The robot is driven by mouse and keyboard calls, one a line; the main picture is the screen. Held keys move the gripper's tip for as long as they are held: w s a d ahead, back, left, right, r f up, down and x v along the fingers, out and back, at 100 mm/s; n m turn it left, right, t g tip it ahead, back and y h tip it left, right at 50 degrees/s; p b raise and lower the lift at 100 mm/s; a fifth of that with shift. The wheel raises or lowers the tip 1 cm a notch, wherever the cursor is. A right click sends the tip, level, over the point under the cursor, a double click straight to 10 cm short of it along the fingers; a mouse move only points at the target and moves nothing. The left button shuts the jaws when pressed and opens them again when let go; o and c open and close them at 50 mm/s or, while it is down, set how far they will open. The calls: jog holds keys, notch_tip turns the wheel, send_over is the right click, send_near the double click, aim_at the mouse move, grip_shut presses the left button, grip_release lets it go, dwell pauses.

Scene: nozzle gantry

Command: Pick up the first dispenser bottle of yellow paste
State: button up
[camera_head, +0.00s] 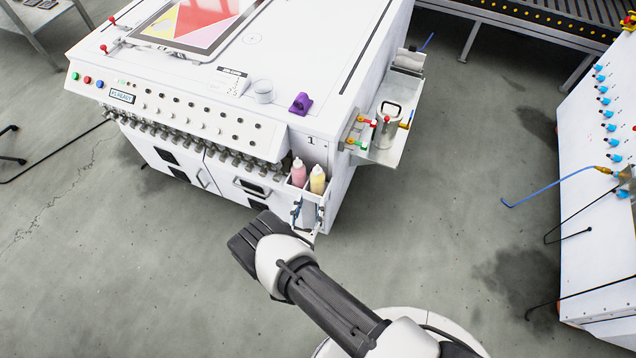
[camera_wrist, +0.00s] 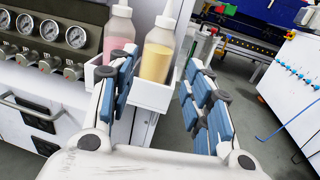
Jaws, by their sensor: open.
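The yellow paste bottle (camera_head: 317,180) stands upright in a white holder on the machine's front right corner. In the wrist view the yellow bottle (camera_wrist: 157,56) shows a translucent body with yellow paste and a pale nozzle top. A pink paste bottle (camera_wrist: 119,32) stands just left of it, also seen in the head view (camera_head: 299,172). My gripper (camera_wrist: 160,105) is open, its blue-padded fingers spread on either side of the white holder (camera_wrist: 150,95), with the yellow bottle beyond and between them. In the head view my gripper (camera_head: 308,214) is in front of the holder, partly hidden by my wrist.
The white machine (camera_head: 300,50) has gauges and knobs (camera_wrist: 45,35) along its front. A side tray (camera_head: 385,153) with a metal pot juts out at right. A white cabinet (camera_head: 590,180) with blue fittings stands far right. Grey floor between them is free.

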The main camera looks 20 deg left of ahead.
aim_at(316, 184)
jog(key=w, duration=0.4)
jog(key=shift+w+a+b, duration=0.1)
jog(key=shift+a+b, duration=0.05)
jog(key=shift+b, duration=0.25)
jog(key=w, duration=0.1)
jog(key=w+b, duration=0.1)
jog(key=w, duration=0.1)
jog(key=w+b, duration=0.1)
jog(key=w, duration=0.1)
jog(key=shift+w+a+f, duration=0.1)
jog(key=shift+a+f, duration=0.1)
jog(key=shift+a, duration=0.05)
jog(key=c, duration=0.5)
jog(key=shift+o, duration=0.2)
jog(key=shift+r, duration=0.15)
notch_tip(316, 184, up, 20)
jog(key=p, duration=0.7)
